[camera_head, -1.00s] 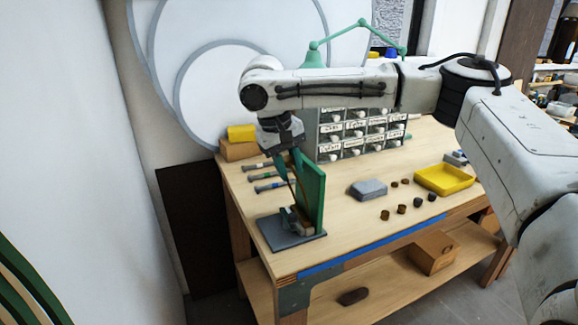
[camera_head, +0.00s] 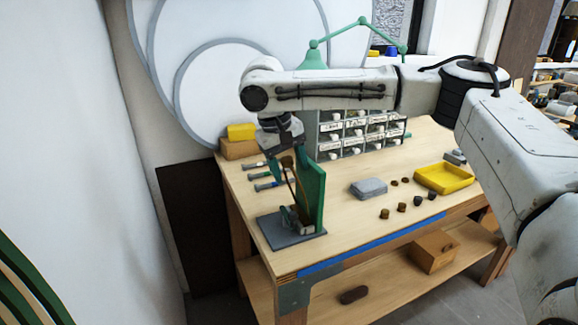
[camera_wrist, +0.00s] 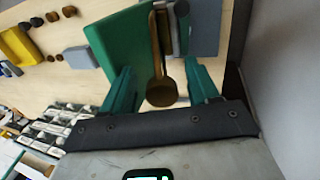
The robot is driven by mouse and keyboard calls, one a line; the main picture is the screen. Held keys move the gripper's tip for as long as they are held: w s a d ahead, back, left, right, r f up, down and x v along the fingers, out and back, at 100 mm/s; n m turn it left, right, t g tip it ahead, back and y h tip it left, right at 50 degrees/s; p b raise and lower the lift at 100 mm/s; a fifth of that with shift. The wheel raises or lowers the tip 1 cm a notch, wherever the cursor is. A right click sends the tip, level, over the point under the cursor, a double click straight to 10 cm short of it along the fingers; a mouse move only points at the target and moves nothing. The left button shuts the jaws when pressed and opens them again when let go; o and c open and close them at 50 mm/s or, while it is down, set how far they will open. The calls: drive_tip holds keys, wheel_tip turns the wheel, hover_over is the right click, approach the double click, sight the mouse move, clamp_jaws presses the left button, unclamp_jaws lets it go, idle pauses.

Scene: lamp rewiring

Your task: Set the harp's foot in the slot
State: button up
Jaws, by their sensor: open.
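The brown harp (camera_head: 299,192) stands upright on the grey base (camera_head: 275,235), against a green upright board (camera_head: 313,190). Its lower end is at a small grey holder (camera_head: 297,217) on the base. I cannot tell whether its foot is seated in the slot. My gripper (camera_head: 283,172) is above the base, around the harp's top. In the wrist view my gripper (camera_wrist: 155,85) is open. The harp's round brown end (camera_wrist: 161,92) lies between its two green fingers, with a gap to each.
Several tools with dark grips (camera_head: 268,175) lie left of the green board. A grey box (camera_head: 368,188), several small brown and dark pieces (camera_head: 402,207) and a yellow tray (camera_head: 444,178) are to the right. Labelled drawers (camera_head: 362,132) stand behind. The bench front is mostly clear.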

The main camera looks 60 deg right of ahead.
drive_tip(key=v, duration=1)
drive_tip(key=shift+r, duration=0.35)
drive_tip(key=shift+a, duration=0.1)
drive_tip(key=p+v, duration=0.9)
drive_tip(key=shift+s+d, duration=0.2)
drive_tip(key=shift+d, duration=0.1)
drive_tip(key=shift+s, duration=0.1)
idle(0.4)
